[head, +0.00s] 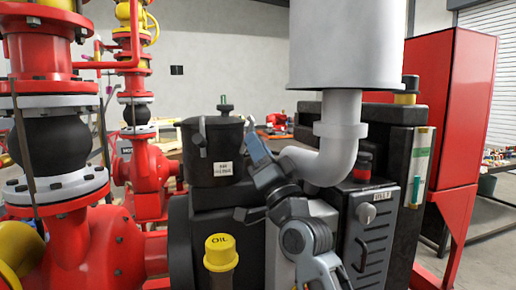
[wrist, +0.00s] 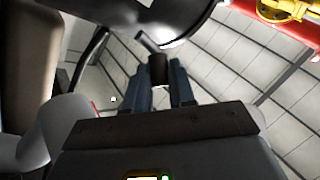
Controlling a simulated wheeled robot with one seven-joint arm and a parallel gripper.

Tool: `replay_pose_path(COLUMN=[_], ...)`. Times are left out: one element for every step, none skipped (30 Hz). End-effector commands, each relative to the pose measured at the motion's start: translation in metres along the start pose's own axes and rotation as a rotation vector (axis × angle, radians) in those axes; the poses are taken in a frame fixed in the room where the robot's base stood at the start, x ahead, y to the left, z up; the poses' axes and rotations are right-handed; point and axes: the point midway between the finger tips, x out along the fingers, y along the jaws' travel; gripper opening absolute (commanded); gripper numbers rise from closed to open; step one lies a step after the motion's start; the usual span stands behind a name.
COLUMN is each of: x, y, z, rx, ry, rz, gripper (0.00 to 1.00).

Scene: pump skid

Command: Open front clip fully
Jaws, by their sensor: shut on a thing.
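The black filter canister (head: 213,150) with a label and a green-topped lid stands on the machine, left of the white pipe. A metal clip (head: 203,132) shows on its left front side. My gripper (head: 254,146) is at the canister's right side, its blue-grey fingers pointing up. In the wrist view my gripper (wrist: 160,78) is shut on a dark grip at the end of the front clip (wrist: 148,42). The clip's thin metal arm slants out from the round canister rim (wrist: 185,38). The contact is partly hidden in the head view.
A white elbow pipe (head: 330,150) and large cylinder (head: 345,45) stand close right of my gripper. A yellow oil cap (head: 220,250) is below the canister. Red pump pipework (head: 75,250) fills the left. A grey box (head: 370,225) with a handle stands right of my arm.

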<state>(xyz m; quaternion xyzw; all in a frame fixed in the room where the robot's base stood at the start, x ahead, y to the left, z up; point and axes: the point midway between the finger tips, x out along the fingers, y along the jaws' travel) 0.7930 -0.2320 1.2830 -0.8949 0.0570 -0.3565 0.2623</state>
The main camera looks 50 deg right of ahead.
Motion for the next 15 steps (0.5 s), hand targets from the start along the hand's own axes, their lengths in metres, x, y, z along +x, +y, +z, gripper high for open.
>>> replay_pose_path(x=[0.0, -0.0001, -0.0006, -0.0012, -0.0019, -0.0031, -0.004, -0.0049, -0.0063, -0.0072, -0.0079, -0.0085, -0.0088, -0.0091, -0.0094], y=[0.0002, 0.0004, 0.0008, 0.0013, 0.0019, 0.0026, 0.0031, 0.0037, 0.0047, 0.0053, 0.0058, 0.0064, 0.0065, 0.0064, 0.0066], z=[0.0, 0.0002, 0.0008, 0.0016, 0.0025, 0.0038, 0.0048, 0.0056, 0.0063, 0.0069, 0.0075, 0.0076, 0.008, 0.0079, 0.0079], rx=[0.0, 0.0, 0.001, 0.004, 0.007, 0.013, 0.019, 0.025, 0.033, 0.04, 0.047, 0.056, 0.063, 0.069, 0.076], ry=[0.0, 0.001, 0.003, 0.007, 0.013, 0.025, 0.037, 0.05, 0.07, 0.085, 0.1, 0.12, 0.133, 0.147, 0.163], rz=[0.0, 0.0, -0.001, -0.003, -0.005, -0.011, -0.016, -0.022, -0.029, -0.035, -0.041, -0.048, -0.054, -0.06, -0.065], gripper=[0.0, 0.0, 0.0, 0.0, 0.0, 0.0, 0.0, 0.0, 0.0, 0.0, 0.0, 0.0, 0.0, 0.0, 0.0])
